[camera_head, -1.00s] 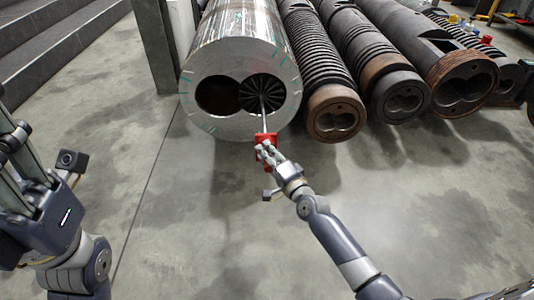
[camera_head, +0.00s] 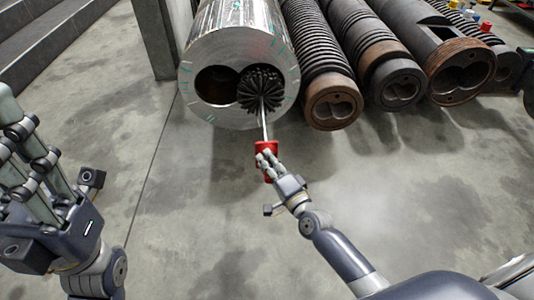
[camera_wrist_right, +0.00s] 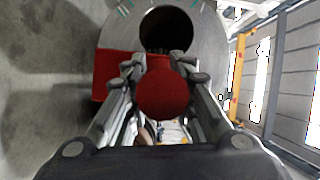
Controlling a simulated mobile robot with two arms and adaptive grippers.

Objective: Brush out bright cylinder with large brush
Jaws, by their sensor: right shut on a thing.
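The bright cylinder (camera_head: 228,38) lies with its round end face towards me, with two joined bores in it. The large brush has a dark, round bristle head (camera_head: 261,90) at the mouth of the right bore, seeming to stick out of it. Its thin rod leads to a red handle (camera_head: 268,149). My right gripper (camera_head: 267,160) is shut on that handle. In the right wrist view the red handle (camera_wrist_right: 165,95) sits between the fingers, with the cylinder face (camera_wrist_right: 112,35) beyond. My left gripper (camera_head: 32,150) is open and empty at the left, away from the cylinder.
Several dark, rusty ribbed screw barrels (camera_head: 325,70) lie side by side right of the bright cylinder. A dark post (camera_head: 160,40) stands close on its left, and grey steps (camera_head: 60,30) are further left. The concrete floor (camera_head: 200,220) in front is clear.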

